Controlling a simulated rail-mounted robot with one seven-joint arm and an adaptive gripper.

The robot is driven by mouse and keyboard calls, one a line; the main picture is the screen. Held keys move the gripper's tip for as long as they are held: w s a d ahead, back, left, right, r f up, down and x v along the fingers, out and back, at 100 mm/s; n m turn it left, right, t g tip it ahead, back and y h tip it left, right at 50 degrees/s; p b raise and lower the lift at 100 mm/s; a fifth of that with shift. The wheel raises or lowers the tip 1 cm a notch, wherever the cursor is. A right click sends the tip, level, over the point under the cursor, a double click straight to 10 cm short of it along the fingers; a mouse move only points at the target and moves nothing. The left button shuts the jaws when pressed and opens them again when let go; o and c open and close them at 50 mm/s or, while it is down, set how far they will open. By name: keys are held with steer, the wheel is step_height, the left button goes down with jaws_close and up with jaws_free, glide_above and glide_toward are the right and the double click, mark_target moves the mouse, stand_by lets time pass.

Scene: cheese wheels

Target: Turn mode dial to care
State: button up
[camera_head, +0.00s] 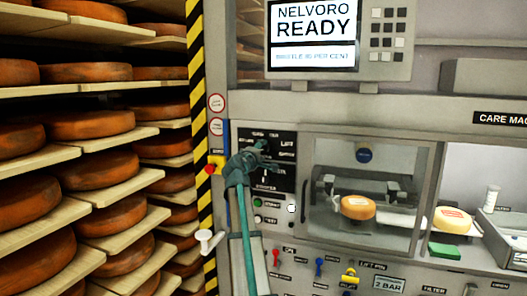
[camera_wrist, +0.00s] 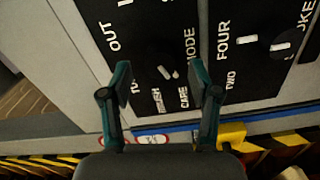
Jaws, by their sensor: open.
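The black control panel (camera_head: 284,143) with white labels stands left of the glass-fronted chamber. In the wrist view, the mode dial (camera_wrist: 165,72) shows as a small white pointer mark on black, with the words MODE and CARE beside it; its dark body is hard to make out. My gripper (camera_wrist: 160,78) is open, its two teal fingers on either side of the dial area. Whether they touch the dial or panel cannot be told. In the head view my gripper (camera_head: 254,154) is at the panel's left part and covers some of its labels.
Other white-marked dials (camera_wrist: 280,46) lie close by on the panel. Below are green and white buttons (camera_head: 258,203) and a white lever (camera_head: 206,240). A yellow-black striped post (camera_head: 196,90) and a rack of cheese wheels (camera_head: 90,124) stand left. The screen (camera_head: 314,30) reads NELVORO READY.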

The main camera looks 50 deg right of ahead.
steer(key=v, duration=0.8)
steer(key=shift+a, duration=0.3)
steer(key=shift+s, duration=0.1)
